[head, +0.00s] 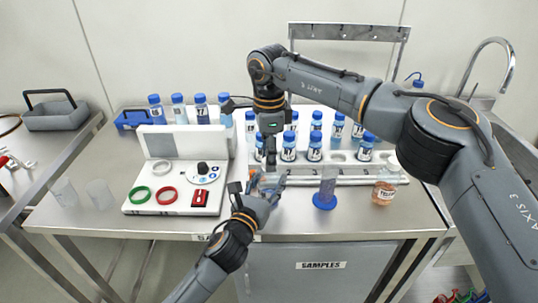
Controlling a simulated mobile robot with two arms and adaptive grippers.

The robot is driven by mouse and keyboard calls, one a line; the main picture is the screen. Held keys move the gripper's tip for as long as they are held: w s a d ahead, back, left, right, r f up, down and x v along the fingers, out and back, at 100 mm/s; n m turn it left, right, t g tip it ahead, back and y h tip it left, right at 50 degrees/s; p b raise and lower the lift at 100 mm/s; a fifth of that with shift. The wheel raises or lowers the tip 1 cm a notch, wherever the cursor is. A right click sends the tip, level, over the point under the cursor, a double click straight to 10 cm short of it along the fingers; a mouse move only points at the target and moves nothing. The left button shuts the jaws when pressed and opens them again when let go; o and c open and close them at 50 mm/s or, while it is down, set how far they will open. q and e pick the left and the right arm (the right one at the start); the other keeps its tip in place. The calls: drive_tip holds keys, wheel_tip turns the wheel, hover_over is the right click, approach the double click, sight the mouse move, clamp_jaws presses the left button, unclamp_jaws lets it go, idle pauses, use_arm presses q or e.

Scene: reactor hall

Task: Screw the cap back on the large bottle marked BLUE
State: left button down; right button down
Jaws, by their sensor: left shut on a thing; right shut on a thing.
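A large bottle (268,182), its label hidden, stands near the front of the steel bench, mostly covered by my grippers. My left gripper (265,190) comes from below and is shut on its body. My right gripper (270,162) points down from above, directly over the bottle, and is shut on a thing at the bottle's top. This looks to be the cap, but the fingers hide it, and I cannot tell whether it touches the neck.
A white rack (345,158) of several blue-capped bottles stands behind. A white instrument panel (165,205) is left. Two clear cups (99,192) stand farther left.

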drive_tip(key=m, duration=0.9)
drive_tip(key=shift+m, duration=0.4)
drive_tip(key=m, duration=0.7)
drive_tip(key=shift+m, duration=0.4)
drive_tip(key=c, duration=0.9)
unclamp_jaws()
wheel_tip(320, 180, up, 12)
